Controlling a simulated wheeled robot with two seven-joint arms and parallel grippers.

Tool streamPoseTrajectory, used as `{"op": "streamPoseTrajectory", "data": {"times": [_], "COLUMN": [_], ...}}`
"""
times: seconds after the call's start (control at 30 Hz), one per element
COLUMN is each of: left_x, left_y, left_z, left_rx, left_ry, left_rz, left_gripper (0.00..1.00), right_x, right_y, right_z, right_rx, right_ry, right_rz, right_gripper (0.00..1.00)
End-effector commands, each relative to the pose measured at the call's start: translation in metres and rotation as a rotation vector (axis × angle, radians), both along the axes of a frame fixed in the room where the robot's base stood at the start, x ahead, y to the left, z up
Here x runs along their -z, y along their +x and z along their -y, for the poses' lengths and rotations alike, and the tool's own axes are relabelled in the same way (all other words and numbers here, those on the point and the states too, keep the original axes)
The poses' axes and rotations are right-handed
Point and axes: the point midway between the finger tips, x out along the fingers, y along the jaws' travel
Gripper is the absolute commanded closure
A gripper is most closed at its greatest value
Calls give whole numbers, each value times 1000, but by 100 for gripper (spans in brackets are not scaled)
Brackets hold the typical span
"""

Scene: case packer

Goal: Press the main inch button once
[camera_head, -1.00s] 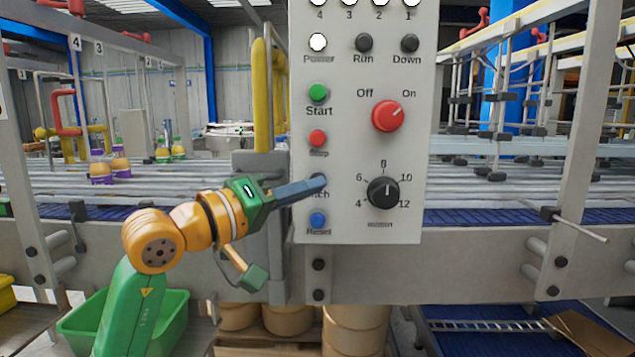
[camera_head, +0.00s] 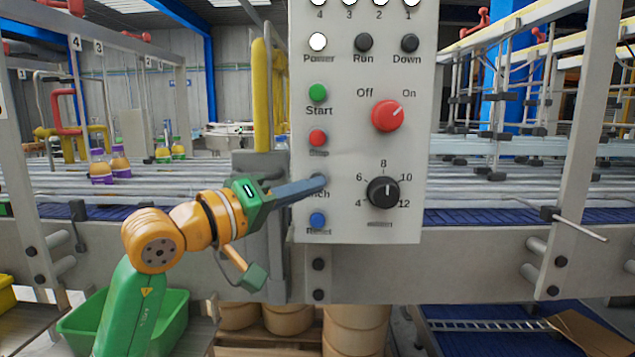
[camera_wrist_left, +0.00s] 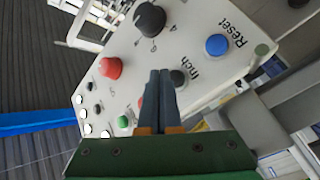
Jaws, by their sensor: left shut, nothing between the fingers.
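The control panel (camera_head: 345,150) faces me. The inch button shows in the left wrist view as a dark round button (camera_wrist_left: 178,77) beside the word Inch; in the head view the fingers cover most of it. My left gripper (camera_head: 318,184) is shut and empty, with its fingertips in front of the inch button's spot. In the left wrist view the shut fingers (camera_wrist_left: 160,75) reach the panel just beside the button. I cannot tell whether they touch it. My right gripper is not in view.
Close by on the panel are the red stop button (camera_head: 318,138), the blue reset button (camera_head: 317,220), the green start button (camera_head: 318,92), a black dial (camera_head: 383,192) and a red on/off knob (camera_head: 388,116). A yellow rail (camera_head: 262,95) stands left of the panel.

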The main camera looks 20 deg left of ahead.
Motion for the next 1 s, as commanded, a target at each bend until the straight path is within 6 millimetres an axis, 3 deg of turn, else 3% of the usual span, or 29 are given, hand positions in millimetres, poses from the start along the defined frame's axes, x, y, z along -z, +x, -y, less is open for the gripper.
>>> {"op": "streamPoseTrajectory", "data": {"times": [1.0], "left_x": [0], "left_y": [8], "left_z": [-2], "left_rx": [0], "left_ry": [0], "left_rz": [0], "left_gripper": [100], "right_x": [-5], "right_y": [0], "right_z": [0], "right_rx": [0], "right_ry": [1], "right_rz": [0], "right_gripper": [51]}}
